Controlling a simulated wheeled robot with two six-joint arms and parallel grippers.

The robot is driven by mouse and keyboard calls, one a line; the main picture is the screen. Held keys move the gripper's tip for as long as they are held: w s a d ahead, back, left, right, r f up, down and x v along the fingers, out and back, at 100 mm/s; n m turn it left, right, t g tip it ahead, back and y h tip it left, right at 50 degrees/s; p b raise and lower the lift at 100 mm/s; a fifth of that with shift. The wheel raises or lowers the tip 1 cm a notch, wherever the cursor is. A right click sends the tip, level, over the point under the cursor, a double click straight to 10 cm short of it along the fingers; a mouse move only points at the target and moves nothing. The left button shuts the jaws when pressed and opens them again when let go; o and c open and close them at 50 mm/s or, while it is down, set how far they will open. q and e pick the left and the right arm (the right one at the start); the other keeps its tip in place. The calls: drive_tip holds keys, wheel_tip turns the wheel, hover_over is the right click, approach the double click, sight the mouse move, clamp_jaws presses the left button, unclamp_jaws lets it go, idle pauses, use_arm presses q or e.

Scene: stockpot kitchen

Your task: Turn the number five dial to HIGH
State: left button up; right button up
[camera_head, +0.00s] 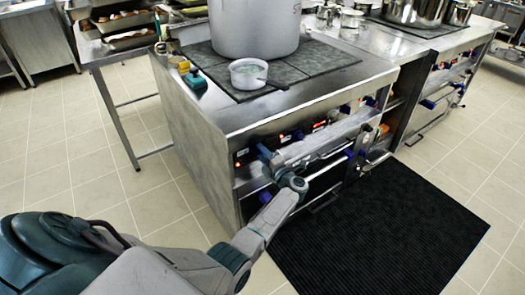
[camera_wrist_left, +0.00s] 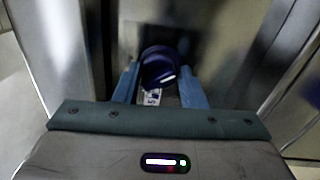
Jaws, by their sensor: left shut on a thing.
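The number five dial (camera_wrist_left: 157,65) is a round, dark blue knob in the left wrist view, with a white mark toward its lower right. A small label (camera_wrist_left: 152,98) reading 5 sits just below it. My left gripper (camera_wrist_left: 159,84) has its two blue fingers on either side of the dial and is shut on it. In the head view my left gripper (camera_head: 266,156) is at the left end of the stove's front panel and hides the dial there. The HIGH marking cannot be made out. My right gripper is not in view.
A large stockpot (camera_head: 254,27) and a small white container (camera_head: 248,73) stand on the stove top (camera_head: 325,58). A rail (camera_head: 325,137) runs along the front, close to my left gripper. A black mat (camera_head: 375,235) lies on the floor before the stove.

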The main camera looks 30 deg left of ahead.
use_arm(q)
drive_tip(key=shift+s+f+m+t+h+p, duration=0.1)
drive_tip(key=shift+m+t+h+p, duration=0.15)
drive_tip(key=shift+m+p, duration=2.95)
drive_tip(key=shift+s+m+t+h+p, duration=0.2)
drive_tip(key=shift+m+p, duration=1.15)
drive_tip(key=shift+m, duration=3.55)
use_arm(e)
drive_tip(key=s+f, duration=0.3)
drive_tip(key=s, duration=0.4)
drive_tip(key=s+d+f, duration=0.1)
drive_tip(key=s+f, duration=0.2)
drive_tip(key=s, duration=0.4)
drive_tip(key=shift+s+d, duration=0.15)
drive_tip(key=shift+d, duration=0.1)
use_arm(q)
drive_tip(key=shift+w, duration=0.1)
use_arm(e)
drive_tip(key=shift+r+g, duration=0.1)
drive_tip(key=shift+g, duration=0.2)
use_arm(q)
drive_tip(key=o, duration=1)
